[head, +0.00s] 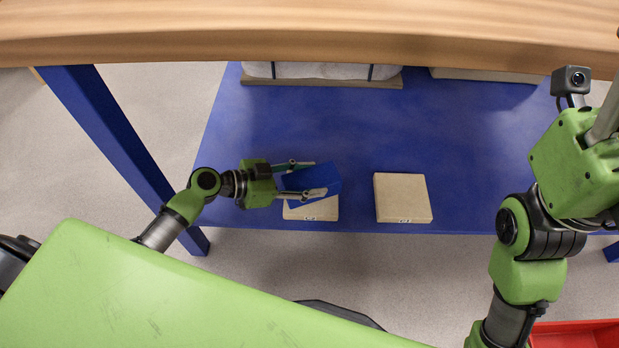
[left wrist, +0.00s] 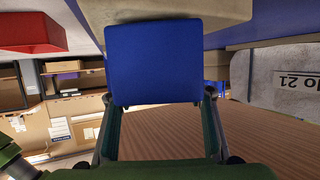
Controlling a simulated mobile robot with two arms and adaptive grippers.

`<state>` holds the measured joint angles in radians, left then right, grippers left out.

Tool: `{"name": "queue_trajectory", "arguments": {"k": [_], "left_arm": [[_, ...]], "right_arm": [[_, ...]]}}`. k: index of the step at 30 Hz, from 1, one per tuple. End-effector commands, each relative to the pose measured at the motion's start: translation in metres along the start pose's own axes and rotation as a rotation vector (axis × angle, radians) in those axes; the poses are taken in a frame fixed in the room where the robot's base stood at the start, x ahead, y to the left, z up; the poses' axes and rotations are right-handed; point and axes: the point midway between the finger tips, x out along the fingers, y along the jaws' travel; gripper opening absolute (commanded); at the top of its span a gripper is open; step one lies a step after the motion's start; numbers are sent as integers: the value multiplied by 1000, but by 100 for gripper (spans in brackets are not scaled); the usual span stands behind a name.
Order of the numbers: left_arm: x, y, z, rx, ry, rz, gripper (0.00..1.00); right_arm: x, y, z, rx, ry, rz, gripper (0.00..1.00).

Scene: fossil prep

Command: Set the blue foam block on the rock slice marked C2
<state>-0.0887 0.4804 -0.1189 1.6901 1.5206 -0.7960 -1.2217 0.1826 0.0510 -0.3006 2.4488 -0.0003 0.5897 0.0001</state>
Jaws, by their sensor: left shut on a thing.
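My left gripper (head: 319,178) is shut on the blue foam block (head: 322,184) over the lower shelf. The block also fills the middle of the left wrist view (left wrist: 155,62), with one finger on each side. In the head view the block overlaps a beige rock slice (head: 311,211) on the shelf. I cannot tell whether the block touches it. A second beige rock slice (head: 402,196) lies bare to its right.
The blue shelf (head: 460,150) is clear around the slices. The wooden tabletop (head: 300,30) lies above it. A white bundle (head: 320,71) on a board stands at the shelf's back. A blue table leg (head: 115,145) stands left of my left arm. A red bin (head: 575,335) is at lower right.

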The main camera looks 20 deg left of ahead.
Motion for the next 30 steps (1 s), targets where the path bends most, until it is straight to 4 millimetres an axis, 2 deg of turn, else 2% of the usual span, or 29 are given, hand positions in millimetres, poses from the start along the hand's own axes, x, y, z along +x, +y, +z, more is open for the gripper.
{"name": "queue_trajectory", "arguments": {"k": [7,8,9,10,21,23,30], "left_arm": [[2,0,6,0,0,0,29],[2,0,4,0,0,0,56],[2,0,4,0,0,0,66],[2,0,4,0,0,0,67],[-2,0,5,0,-1,0,67],[-8,0,6,-1,-3,-1,67],[-48,0,6,1,-4,0,67]], "right_arm": [[3,-1,-5,-2,25,-3,64],[6,-1,-6,-2,29,-4,64],[7,-1,-6,-3,33,-5,64],[8,-1,-7,-3,35,-5,64],[5,0,-7,-4,28,-6,64],[5,0,-6,-4,28,-6,64],[5,-1,-6,-3,29,-6,64]]}}
